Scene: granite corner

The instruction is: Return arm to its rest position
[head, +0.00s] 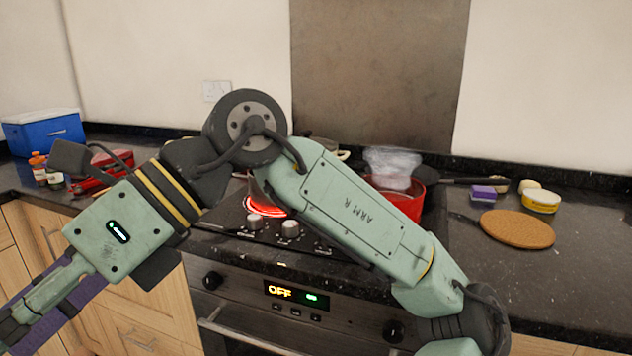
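My arm crosses the view, rising from the bottom right to a bent elbow over the hob and coming down toward the lower left. My gripper (35,305) is at the lower left, in front of the wooden cabinet fronts and below the counter's level. One green finger shows, and its tip reaches the picture's edge. A purple surface (70,318) shows beside and behind the finger. I cannot tell whether it is held, or whether the gripper is open or shut.
The hob has a glowing red ring (266,206). A red pot (405,200) with a clear bag stands behind my arm. A cork mat (517,229), a purple sponge (483,193) and a yellow tub (541,201) lie right. A blue cooler (45,132) and bottles (39,166) stand left.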

